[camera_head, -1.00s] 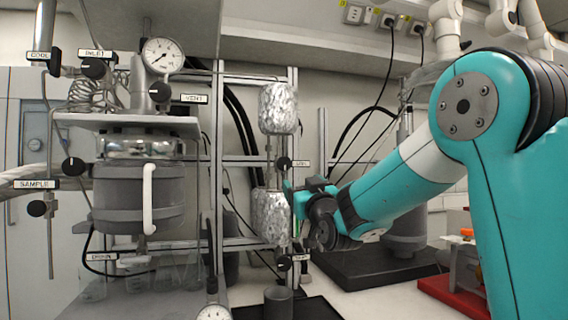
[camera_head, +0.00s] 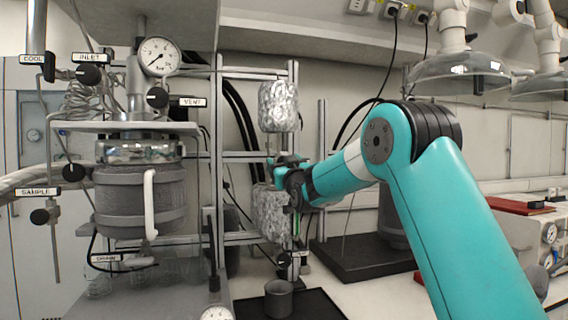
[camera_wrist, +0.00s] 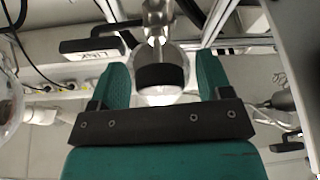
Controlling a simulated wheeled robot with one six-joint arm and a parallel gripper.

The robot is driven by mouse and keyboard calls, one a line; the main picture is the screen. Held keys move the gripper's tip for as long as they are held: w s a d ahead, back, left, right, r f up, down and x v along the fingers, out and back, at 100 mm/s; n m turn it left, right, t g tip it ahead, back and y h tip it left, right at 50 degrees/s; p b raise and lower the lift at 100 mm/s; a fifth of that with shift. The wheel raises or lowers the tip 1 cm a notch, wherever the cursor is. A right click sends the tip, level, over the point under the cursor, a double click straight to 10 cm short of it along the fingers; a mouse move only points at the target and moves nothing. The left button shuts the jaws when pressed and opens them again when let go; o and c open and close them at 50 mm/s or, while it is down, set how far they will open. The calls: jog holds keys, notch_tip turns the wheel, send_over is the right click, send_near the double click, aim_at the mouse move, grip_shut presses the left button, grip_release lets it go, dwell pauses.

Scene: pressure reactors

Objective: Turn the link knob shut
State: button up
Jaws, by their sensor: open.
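The link knob, a black round cap (camera_wrist: 160,75), shows in the wrist view between the two teal fingers of my gripper (camera_wrist: 163,80). A gap shows on each side of it, so the fingers are open and flank it without visible contact. The LINK label (camera_wrist: 92,46) is on a dark plate left of it. In the head view my gripper (camera_head: 281,166) is at the metal frame between the two foil-wrapped cylinders, the upper one (camera_head: 278,106) and the lower one (camera_head: 268,212). There my gripper hides the knob and its label.
The reactor vessel (camera_head: 138,200) with gauge and labelled valves stands left. Frame posts (camera_head: 217,130) run close beside my gripper. A grey cup (camera_head: 278,299) sits on a black tray below. Clear lamp domes (camera_head: 459,72) hang at upper right.

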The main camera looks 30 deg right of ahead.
jog(key=shift+c, duration=0.3)
jog(key=c, duration=0.9)
jog(key=shift+o, duration=0.2)
